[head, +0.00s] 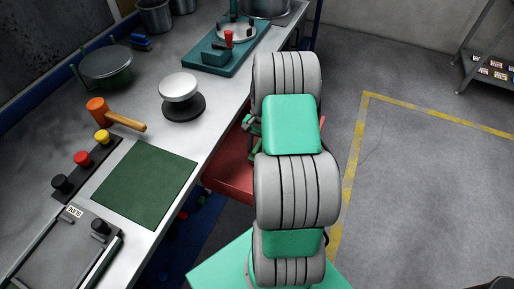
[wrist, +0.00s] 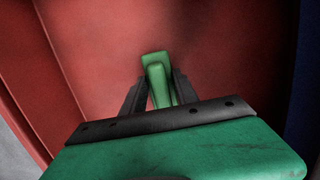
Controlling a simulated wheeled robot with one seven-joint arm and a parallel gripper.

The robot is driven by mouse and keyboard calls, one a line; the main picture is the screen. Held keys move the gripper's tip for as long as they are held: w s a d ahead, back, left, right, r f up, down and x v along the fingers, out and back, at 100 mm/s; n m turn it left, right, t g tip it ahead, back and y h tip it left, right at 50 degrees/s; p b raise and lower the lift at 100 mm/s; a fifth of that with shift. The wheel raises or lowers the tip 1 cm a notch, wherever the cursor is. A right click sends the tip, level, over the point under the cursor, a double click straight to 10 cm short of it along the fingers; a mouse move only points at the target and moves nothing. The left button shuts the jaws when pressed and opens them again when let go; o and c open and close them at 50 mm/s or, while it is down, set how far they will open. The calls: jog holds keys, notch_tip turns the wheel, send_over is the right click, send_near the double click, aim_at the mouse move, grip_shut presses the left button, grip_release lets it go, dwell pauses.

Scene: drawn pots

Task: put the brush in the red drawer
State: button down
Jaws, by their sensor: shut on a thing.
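The red drawer (head: 228,178) stands open from under the bench, right of the worktop. Its red inside fills much of the wrist view (wrist: 95,55). My gripper (wrist: 158,88) is shut on a green piece, seemingly the brush (wrist: 155,62), which shows between the dark fingers against the drawer's red floor. In the head view, my arm hides most of my gripper and the drawer's right part. A bit of green (head: 256,150) shows beside my arm over the drawer. I cannot tell whether the brush touches the drawer floor.
On the bench lie a green mat (head: 145,183), a hammer (head: 115,114), coloured knobs (head: 81,158), a round-topped stand (head: 180,95) and a teal fixture (head: 222,52). A small blue block-like object (head: 141,42) lies farther back.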

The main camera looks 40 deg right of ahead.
jog(key=shift+f, duration=0.25)
jog(key=c, duration=0.9)
grip_release()
jog(key=shift+c, duration=0.2)
jog(key=shift+r, duration=0.1)
notch_tip(320, 180, up, 12)
jog(key=d+b, duration=0.1)
jog(key=shift+w+d, duration=0.4)
